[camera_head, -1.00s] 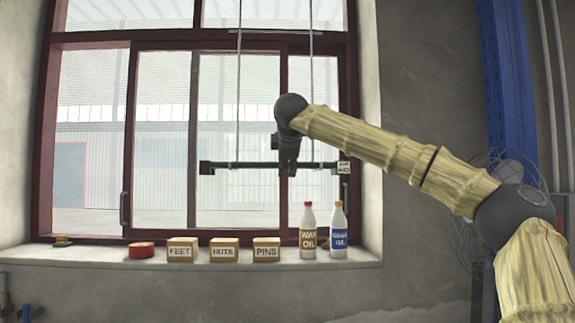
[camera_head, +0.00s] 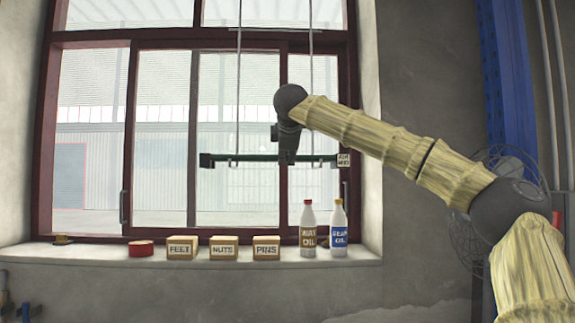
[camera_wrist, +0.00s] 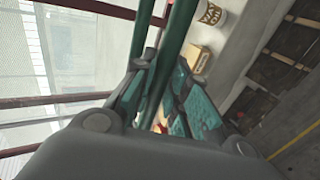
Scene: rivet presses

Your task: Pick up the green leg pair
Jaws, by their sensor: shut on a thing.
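The green leg pair (camera_head: 255,157) is a long, dark green bar held level in front of the window in the head view. In the wrist view it shows as two green tubes (camera_wrist: 178,32) side by side, running between my fingers. My gripper (camera_head: 287,157) is shut on it, right of its middle. In the wrist view my gripper's fingers (camera_wrist: 157,88) close around the tubes and hide part of them. Two thin hanging rods reach down to the bar, the left one (camera_head: 239,100) and the right one (camera_head: 311,100). Their lower ends show just under it.
A small label (camera_head: 343,160) is at the bar's right end. The sill below holds a red roll (camera_head: 141,249), boxes marked FEET (camera_head: 181,248), NUTS (camera_head: 223,248) and PINS (camera_head: 266,248), a WAY OIL bottle (camera_head: 308,232) and a GEAR OIL bottle (camera_head: 338,232). A fan (camera_head: 470,245) stands right.

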